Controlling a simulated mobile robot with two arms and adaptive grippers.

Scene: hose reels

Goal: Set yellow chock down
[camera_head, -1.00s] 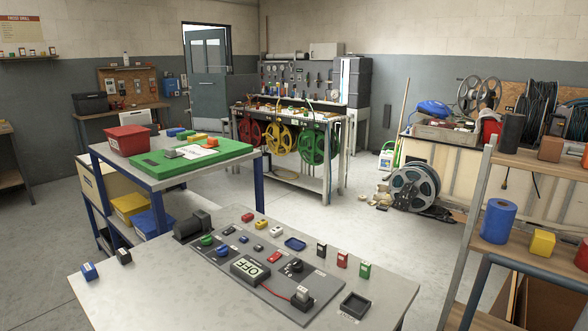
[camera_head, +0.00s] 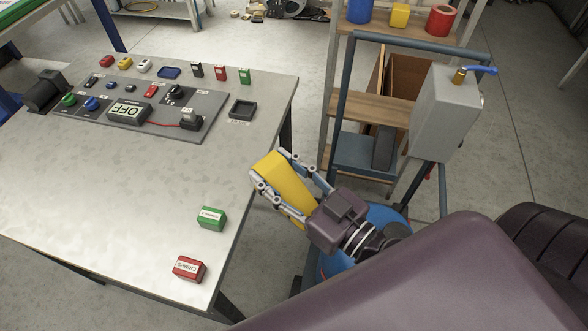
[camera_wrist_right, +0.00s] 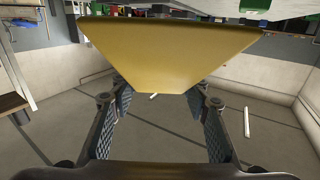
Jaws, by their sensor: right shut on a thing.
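The yellow chock (camera_head: 283,179) is held between the fingers of my right gripper (camera_head: 271,172), off the right edge of the grey table (camera_head: 120,205). In the head view it looks clear of the tabletop, over the floor side; its exact height I cannot tell. In the right wrist view the chock (camera_wrist_right: 170,50) fills the upper middle as a broad yellow wedge, with the gripper's finger pads (camera_wrist_right: 170,110) on both sides of its narrow end. My left gripper is not in view.
A green block (camera_head: 211,219) and a red block (camera_head: 189,268) lie near the table's right edge. A control panel (camera_head: 185,135) and a small black tray (camera_head: 243,109) are at the far side. The table's middle is clear. A shelf cart (camera_head: 370,106) with a grey box (camera_head: 445,110) stands right.

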